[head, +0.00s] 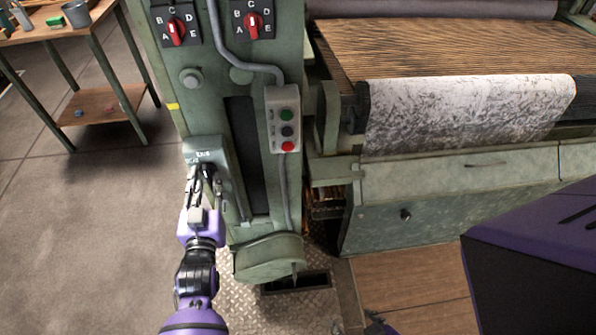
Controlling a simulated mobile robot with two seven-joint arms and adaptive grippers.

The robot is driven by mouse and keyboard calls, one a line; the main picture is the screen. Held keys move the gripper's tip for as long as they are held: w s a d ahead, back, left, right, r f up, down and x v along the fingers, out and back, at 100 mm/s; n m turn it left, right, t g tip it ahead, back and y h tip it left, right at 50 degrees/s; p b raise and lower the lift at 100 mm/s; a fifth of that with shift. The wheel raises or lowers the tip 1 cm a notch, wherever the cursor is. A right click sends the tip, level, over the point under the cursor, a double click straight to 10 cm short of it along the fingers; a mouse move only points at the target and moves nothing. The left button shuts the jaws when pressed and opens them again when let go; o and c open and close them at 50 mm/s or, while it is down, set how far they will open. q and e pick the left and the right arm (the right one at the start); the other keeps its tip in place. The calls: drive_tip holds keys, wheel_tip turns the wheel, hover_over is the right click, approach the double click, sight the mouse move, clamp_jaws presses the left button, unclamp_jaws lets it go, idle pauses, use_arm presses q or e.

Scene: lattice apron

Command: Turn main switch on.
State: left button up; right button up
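The main switch appears to be the grey-green box (205,150) low on the left side of the green machine column, with small lettering on its top part and a dark knob (208,170) on its front. My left gripper (205,178) is at this knob, with its fingers apart, one on each side of it. Whether the fingers touch the knob is not clear, and they partly hide it. The knob's setting cannot be read. My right gripper does not show clearly.
Two red rotary selectors (176,29) (253,21) lettered A to E sit higher on the column. A button box (285,119) with green, dark and red buttons hangs beside it. A patterned cloth (465,108) covers the machine's roller. A work table (55,28) stands at the upper left.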

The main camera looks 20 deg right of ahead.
use_arm(q)
drive_tip(key=v, duration=1.2)
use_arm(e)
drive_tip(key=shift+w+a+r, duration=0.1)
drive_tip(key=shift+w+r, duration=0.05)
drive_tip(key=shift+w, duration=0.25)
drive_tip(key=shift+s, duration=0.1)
use_arm(q)
drive_tip(key=s+a+f+n+g+y+p, duration=0.2)
drive_tip(key=s+a+f+g+y, duration=0.15)
drive_tip(key=s+a+f, duration=0.45)
drive_tip(key=s+a+f+g+y+p, duration=0.1)
drive_tip(key=s+a+f+g, duration=0.1)
drive_tip(key=s, duration=0.7)
drive_tip(key=s+a+f+n+g+p, duration=0.1)
drive_tip(key=s+a+f+g+p, duration=0.1)
drive_tip(key=s+a+f, duration=0.3)
drive_tip(key=s+a+g, duration=0.1)
drive_tip(key=s, duration=0.3)
drive_tip(key=shift+s+y, duration=0.2)
drive_tip(key=shift+y, duration=0.15)
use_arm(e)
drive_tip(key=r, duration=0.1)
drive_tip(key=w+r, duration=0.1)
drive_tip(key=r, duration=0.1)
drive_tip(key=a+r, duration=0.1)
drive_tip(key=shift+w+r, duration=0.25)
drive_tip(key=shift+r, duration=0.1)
